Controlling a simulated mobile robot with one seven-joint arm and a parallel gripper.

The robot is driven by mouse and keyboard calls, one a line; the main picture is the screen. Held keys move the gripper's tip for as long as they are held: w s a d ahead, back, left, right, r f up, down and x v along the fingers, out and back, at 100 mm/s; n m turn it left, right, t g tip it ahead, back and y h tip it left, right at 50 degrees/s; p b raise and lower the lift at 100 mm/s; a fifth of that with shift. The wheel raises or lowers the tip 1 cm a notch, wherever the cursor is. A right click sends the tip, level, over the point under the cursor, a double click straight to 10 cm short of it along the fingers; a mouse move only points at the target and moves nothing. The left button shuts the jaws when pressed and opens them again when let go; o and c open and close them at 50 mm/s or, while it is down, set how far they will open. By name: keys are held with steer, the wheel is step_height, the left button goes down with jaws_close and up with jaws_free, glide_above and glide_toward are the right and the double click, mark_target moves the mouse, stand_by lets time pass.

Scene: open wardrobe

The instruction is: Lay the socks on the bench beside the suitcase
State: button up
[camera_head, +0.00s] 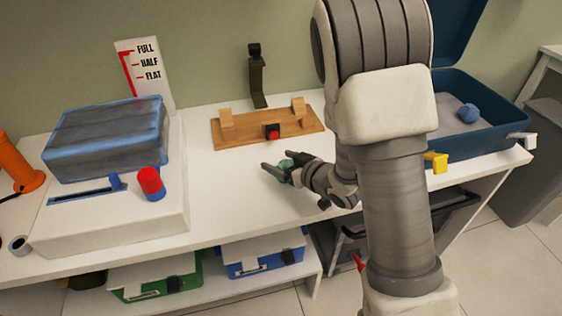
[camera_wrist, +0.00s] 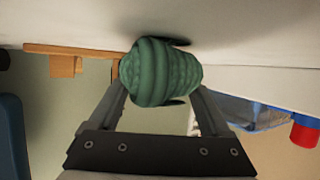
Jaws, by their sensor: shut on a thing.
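My gripper (camera_head: 277,171) is shut on green rolled socks (camera_wrist: 160,72), just above or at the white bench (camera_head: 236,196). In the wrist view the green bundle sits between both fingers, with a dark shadow on the white surface close behind it; I cannot tell whether it touches. In the head view the socks (camera_head: 286,163) are mostly hidden by the fingers. The open dark blue suitcase (camera_head: 490,97) stands at the right end of the bench, partly hidden by my arm. A blue rolled ball (camera_head: 468,113), perhaps socks, lies in it.
A wooden board with pegs and a red button (camera_head: 272,131) lies behind my gripper. A white machine with a blue bag (camera_head: 107,138) and red knob (camera_head: 150,181) stands left. Green (camera_head: 155,275) and blue (camera_head: 262,256) boxes sit below. The bench middle is clear around my gripper.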

steer(key=o, duration=1.2)
steer(key=shift+c, duration=0.2)
steer(key=shift+r+p, duration=0.2)
steer(key=shift+p, duration=0.1)
steer(key=p+v, duration=0.4)
steer(key=v, duration=0.4)
steer(key=shift+s+d+r+p, duration=0.15)
steer(key=shift+d+r+p, duration=0.05)
steer(key=shift+r+p, duration=0.1)
steer(key=shift+s+d+r+p, duration=0.15)
steer(key=shift+s+d+p, duration=0.1)
steer(key=shift+p, duration=0.25)
steer(key=p, duration=0.3)
steer(key=s+p, duration=0.1)
steer(key=p, duration=0.2)
steer(key=shift+d+r, duration=0.3)
steer(key=shift+d, duration=0.1)
steer(key=p, duration=0.2)
steer(key=shift+s+d+p, duration=0.25)
steer(key=shift+s+p, duration=0.05)
steer(key=shift+s, duration=0.1)
